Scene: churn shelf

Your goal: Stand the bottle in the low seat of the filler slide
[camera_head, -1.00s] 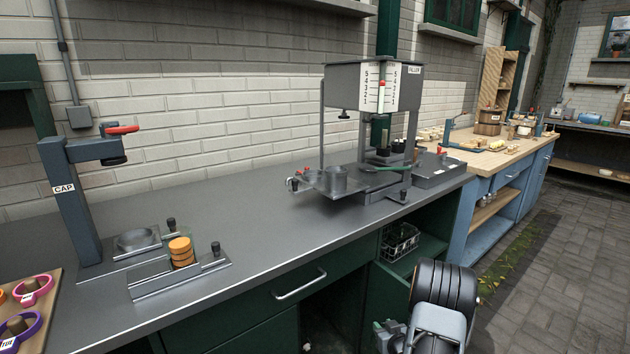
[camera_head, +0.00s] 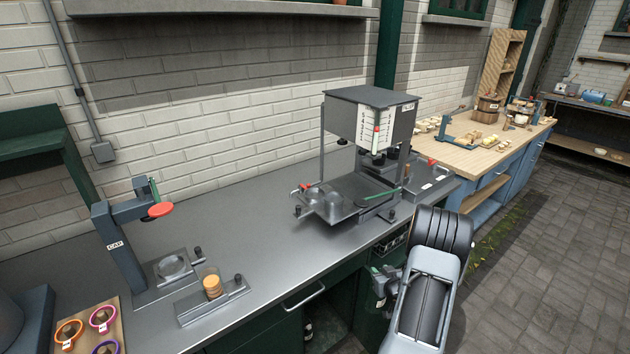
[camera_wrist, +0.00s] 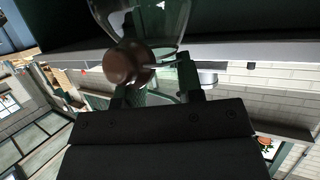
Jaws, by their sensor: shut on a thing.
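My gripper (camera_wrist: 155,75) is shut on a clear glass bottle (camera_wrist: 165,18) in the wrist view. A round brown part shows at the bottle near the fingers. In the head view my gripper (camera_head: 383,284) is at the counter's front edge, below and right of the filler; the bottle cannot be made out there. The filler (camera_head: 368,120) is a grey housing with a numbered scale. Its slide (camera_head: 345,207) sticks out to the left, with a round cup-like seat and a red-tipped lever. Which seat is the low one is not clear.
The cap press (camera_head: 125,240) stands at left, beside a small rack (camera_head: 215,303) holding stacked orange discs. A board with coloured rings (camera_head: 85,325) is at lower left. The counter (camera_head: 250,225) is clear between press and filler. A drawer handle (camera_head: 303,297) juts from the front.

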